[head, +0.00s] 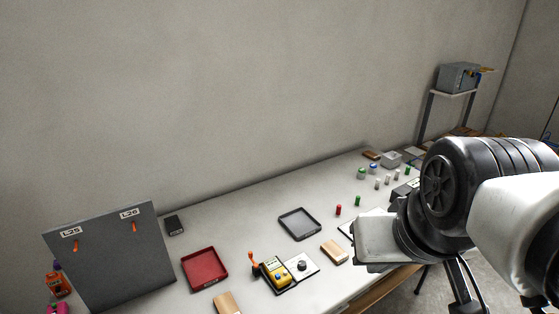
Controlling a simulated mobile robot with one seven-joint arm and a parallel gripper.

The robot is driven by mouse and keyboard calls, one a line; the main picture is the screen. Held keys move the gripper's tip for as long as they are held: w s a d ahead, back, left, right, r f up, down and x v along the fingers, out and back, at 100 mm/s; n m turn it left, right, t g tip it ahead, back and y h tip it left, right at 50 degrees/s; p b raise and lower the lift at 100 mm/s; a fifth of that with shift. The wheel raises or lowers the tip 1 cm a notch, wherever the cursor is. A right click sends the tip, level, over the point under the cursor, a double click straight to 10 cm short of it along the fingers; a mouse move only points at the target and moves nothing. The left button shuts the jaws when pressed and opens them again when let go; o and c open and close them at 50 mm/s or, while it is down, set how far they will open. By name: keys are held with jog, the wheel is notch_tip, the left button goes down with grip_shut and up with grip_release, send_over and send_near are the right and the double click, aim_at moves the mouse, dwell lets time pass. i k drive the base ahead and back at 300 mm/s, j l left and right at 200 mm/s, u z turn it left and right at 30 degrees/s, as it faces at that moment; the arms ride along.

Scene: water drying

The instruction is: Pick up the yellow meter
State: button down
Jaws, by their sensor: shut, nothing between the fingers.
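The yellow meter (274,270) stands on the table, left of the middle, on a dark-edged base beside a pale panel with a dark knob (301,265). My gripper (372,258) is at the right, at the end of my arm, apart from the meter and to its right. It is shut and shows as a pale grey block. Its fingertips are hard to make out from this side. My arm hides part of the table's right side.
An orange-handled tool (253,260) stands close left of the meter. A red tray (204,268), a grey tray (299,223) and a wooden block (334,251) lie around it. A dark upright board (110,255) stands at left. Small coloured cylinders (338,210) stand farther back.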

aim_at(273, 267)
jog(key=u, duration=0.55)
jog(key=i+l+u, duration=0.25)
jog(key=l+u, duration=0.4)
jog(key=u, duration=0.15)
jog(key=l+u, duration=0.15)
jog(key=u, duration=0.15)
